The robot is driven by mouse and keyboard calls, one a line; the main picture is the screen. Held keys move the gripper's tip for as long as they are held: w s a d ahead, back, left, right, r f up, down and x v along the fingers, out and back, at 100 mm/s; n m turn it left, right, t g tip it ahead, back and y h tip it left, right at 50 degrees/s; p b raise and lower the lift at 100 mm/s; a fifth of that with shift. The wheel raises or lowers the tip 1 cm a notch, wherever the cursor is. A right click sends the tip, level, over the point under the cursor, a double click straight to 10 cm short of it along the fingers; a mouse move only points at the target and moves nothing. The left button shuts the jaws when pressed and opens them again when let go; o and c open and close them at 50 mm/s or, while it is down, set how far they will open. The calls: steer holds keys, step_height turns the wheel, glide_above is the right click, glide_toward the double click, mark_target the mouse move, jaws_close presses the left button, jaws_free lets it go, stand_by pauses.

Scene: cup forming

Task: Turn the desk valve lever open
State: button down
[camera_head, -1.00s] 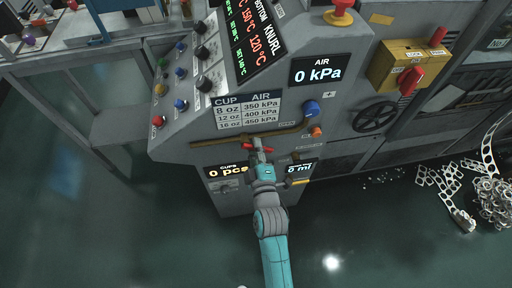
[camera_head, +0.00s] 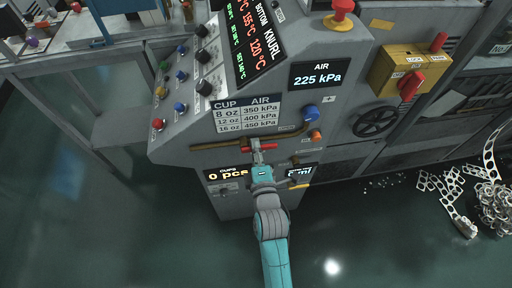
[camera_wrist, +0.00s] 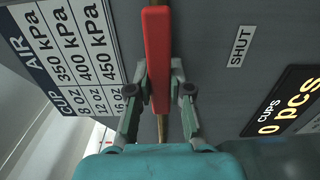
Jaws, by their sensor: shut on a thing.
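The valve's red lever (camera_head: 268,147) lies nearly level across the front of the grey console, in line with the brass pipe (camera_head: 205,146). In the wrist view the red lever (camera_wrist: 157,45) runs straight up the picture between my fingers, with the pipe behind it. My gripper (camera_head: 257,148) is shut on the lever, one finger on each side; the wrist view shows this grip (camera_wrist: 160,80) on its lower part. A SHUT label (camera_wrist: 240,46) is to the right in the wrist view. The AIR display (camera_head: 318,75) reads 225 kPa.
A cup-and-air table (camera_head: 247,112) sits just above the pipe. A blue knob (camera_head: 311,111) and an orange button (camera_head: 315,136) are to the right of my gripper. A black handwheel (camera_head: 375,121) and a yellow box (camera_head: 402,70) are farther right. The floor at left is clear.

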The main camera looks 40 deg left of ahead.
stand_by(0.3)
steer(key=c, duration=1)
jaws_free()
steer(key=shift+c, duration=0.2)
steer(key=shift+d, duration=0.1)
steer(key=v, duration=1.1)
steer(key=shift+s+d, duration=0.3)
